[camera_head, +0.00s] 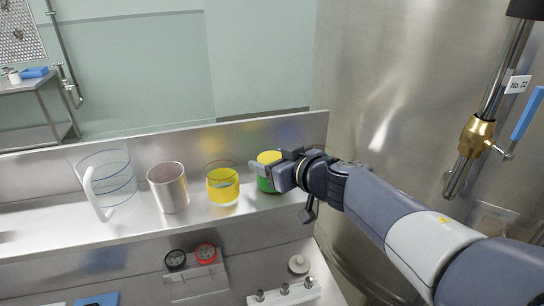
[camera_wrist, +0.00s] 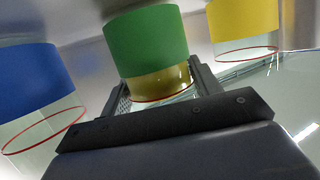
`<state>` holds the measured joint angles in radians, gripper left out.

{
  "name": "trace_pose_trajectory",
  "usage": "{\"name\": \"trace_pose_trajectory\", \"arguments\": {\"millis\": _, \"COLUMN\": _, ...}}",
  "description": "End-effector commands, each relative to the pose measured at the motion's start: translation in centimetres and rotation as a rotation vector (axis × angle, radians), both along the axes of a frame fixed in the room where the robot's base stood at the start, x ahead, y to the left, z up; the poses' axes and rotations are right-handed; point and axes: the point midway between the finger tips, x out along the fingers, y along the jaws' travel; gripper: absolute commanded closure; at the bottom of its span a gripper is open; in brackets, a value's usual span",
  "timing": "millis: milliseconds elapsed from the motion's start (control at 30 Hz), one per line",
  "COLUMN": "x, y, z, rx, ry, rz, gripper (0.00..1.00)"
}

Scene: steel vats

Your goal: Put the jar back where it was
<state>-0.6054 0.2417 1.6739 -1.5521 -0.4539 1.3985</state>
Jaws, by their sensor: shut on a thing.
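A glass jar with a green band (camera_head: 265,184) and a yellowish part above it is at the right of the steel ledge. My gripper (camera_head: 272,172) is shut on this green jar, its fingers around the upper part. In the wrist view, which appears upside down, the green jar (camera_wrist: 147,45) sits between the fingers (camera_wrist: 160,92). I cannot tell whether its base touches the ledge. A jar with a yellow band (camera_head: 222,190) stands to its left. A blue-banded jar (camera_wrist: 30,85) shows in the wrist view on the other side; my arm mostly hides it in the head view.
A steel cup (camera_head: 168,187) and a clear measuring jug (camera_head: 112,182) stand farther left on the ledge (camera_head: 50,215). A large steel vat (camera_head: 385,100) rises close on the right, with a pipe and brass valve (camera_head: 475,138). Dials (camera_head: 205,254) are below the ledge.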

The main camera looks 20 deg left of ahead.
Motion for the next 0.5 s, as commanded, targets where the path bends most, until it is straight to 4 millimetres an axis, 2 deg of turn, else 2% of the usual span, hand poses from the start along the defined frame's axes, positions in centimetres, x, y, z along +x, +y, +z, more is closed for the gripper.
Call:
{"name": "trace_pose_trajectory", "arguments": {"millis": 367, "x": 0.0, "y": 0.0, "z": -0.19, "rx": 0.001, "ry": 0.0, "rz": 0.0, "gripper": 0.8}}
{"name": "trace_pose_trajectory", "arguments": {"millis": 400, "x": -0.01, "y": 0.0, "z": -0.28, "rx": 0.0, "ry": 0.0, "rz": 0.0, "gripper": 0.39}}
{"name": "trace_pose_trajectory", "arguments": {"millis": 500, "x": 0.0, "y": 0.0, "z": -0.25, "rx": 0.0, "ry": 0.0, "rz": 0.0, "gripper": 0.31}}
